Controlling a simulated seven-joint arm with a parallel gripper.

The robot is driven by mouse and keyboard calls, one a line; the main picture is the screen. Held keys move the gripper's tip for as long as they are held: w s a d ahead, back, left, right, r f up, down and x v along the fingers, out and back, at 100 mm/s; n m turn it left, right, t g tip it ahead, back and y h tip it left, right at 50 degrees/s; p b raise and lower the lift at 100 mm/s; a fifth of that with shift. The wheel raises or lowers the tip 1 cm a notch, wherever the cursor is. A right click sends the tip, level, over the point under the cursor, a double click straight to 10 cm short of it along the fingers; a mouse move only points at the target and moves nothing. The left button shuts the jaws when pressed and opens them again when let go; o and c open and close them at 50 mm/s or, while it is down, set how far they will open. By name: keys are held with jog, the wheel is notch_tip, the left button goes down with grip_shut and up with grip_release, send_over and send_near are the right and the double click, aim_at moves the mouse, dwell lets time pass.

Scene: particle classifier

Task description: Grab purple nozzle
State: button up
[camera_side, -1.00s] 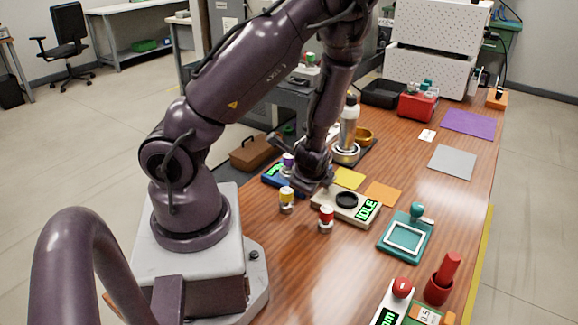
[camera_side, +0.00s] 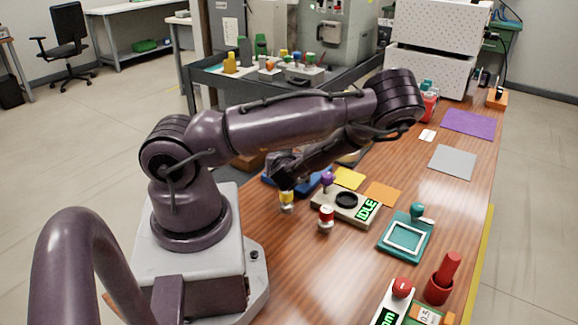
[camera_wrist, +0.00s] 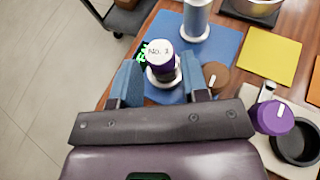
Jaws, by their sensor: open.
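The purple nozzle (camera_wrist: 160,68) stands upright on a blue mat in the wrist view, with a white top marked "No. 1" and a pale ring at its base. My gripper (camera_wrist: 158,76) is open, with its two blue fingers on either side of the nozzle's lower part. I cannot tell whether either finger touches it. In the side view my gripper (camera_side: 282,168) is low over the blue mat (camera_side: 312,182) and hides the nozzle.
A yellow-topped nozzle (camera_side: 286,201) and a red-topped nozzle (camera_side: 326,218) stand nearby. A beige "IDLE" device (camera_side: 338,210) carries a black dish. A metal cylinder (camera_wrist: 196,20) stands behind.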

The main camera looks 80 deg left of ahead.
jog(key=shift+x, duration=1.5)
jog(key=shift+c, duration=0.5)
jog(key=c, duration=0.6)
jog(key=shift+r, duration=0.1)
